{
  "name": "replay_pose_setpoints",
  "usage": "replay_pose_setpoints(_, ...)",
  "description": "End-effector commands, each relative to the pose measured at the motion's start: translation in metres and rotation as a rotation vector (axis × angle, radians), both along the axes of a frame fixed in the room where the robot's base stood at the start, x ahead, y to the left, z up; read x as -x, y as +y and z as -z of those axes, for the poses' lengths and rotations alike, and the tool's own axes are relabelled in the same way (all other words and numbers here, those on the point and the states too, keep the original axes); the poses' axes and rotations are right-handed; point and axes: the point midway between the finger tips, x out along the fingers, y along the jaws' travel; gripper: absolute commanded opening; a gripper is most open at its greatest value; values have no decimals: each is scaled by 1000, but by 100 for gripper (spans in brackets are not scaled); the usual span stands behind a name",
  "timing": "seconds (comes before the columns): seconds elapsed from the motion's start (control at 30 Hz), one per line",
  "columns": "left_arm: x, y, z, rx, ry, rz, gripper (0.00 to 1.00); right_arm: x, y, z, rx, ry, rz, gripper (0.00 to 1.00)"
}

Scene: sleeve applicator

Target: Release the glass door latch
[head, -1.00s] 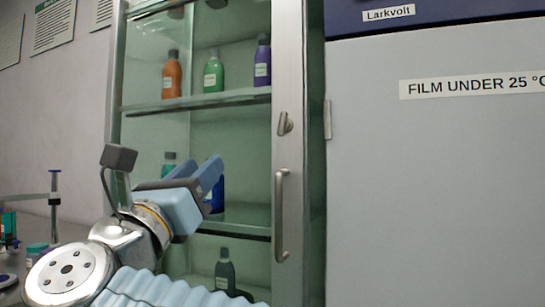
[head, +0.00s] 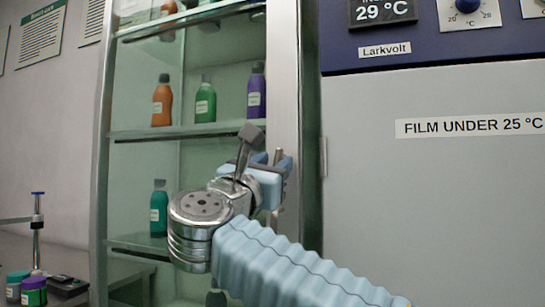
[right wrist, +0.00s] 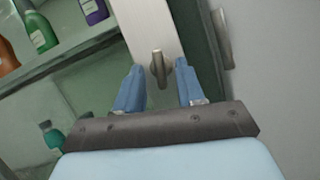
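The glass door latch is a small metal turn-knob (right wrist: 160,68) on the pale door frame in the right wrist view. It also shows in the head view as a small grey piece (head: 278,157) between my fingers. My right gripper (right wrist: 160,76) is open, with one blue finger on each side of the latch. Gaps show between the latch and both fingers, so it is not gripped. The glass door (head: 135,90) is shut in its frame. The door's pull handle is hidden behind my right arm in the head view. My left gripper is not in view.
Behind the glass, shelves hold several bottles, including an orange one (head: 162,103) and a purple one (head: 256,92). A large grey-and-blue cabinet (head: 430,190) stands close on the right. A counter with jars (head: 33,290) is at the lower left.

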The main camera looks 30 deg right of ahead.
Motion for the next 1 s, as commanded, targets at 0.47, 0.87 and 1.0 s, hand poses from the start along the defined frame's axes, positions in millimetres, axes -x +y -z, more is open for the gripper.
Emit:
replay_pose_setpoints(0.47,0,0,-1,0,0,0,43,-2,-2,-1,1,0,-1,14)
replay_pose_setpoints(0.87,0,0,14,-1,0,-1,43,-1,-4,4,49,58,1,0)
replay_pose_setpoints(1.0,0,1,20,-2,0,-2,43,0,-4,2,115,135,2,0)
